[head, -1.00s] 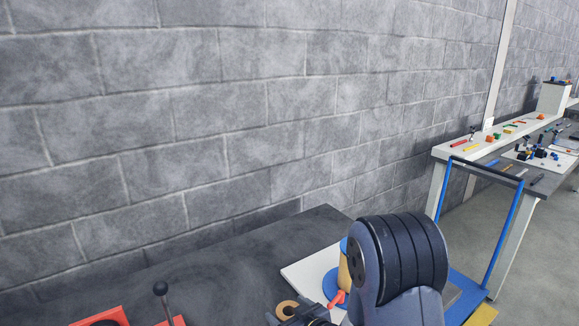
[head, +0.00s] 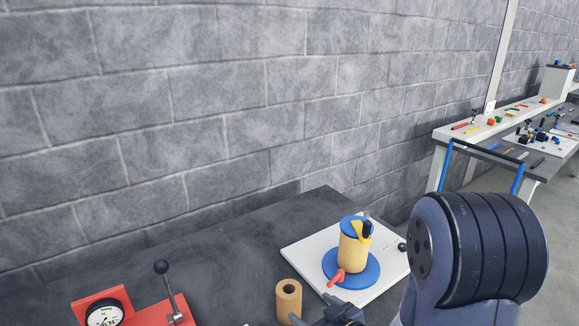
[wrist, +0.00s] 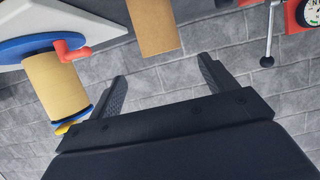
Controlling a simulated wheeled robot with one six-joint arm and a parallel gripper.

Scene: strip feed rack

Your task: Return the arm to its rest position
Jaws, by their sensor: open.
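My gripper shows in the wrist view (wrist: 163,88) with its two fingers spread apart and nothing between them. In the head view only a dark part of it shows at the bottom edge, beside my large arm joint. A tan cardboard tube (head: 289,300) stands on the dark bench (head: 235,245); in the wrist view the tube (wrist: 153,25) appears beyond the fingertips, apart from them. A tan roll on a blue round base (head: 352,255), with a blue top and a red handle, stands on a white board (head: 306,258).
A red fixture with a dial gauge (head: 104,313) and a black-knobbed lever (head: 169,287) sits at the bench's front left. A grey block wall (head: 220,110) runs behind. A second table with small coloured parts (head: 470,133) and a blue-framed cart (head: 445,165) are at right.

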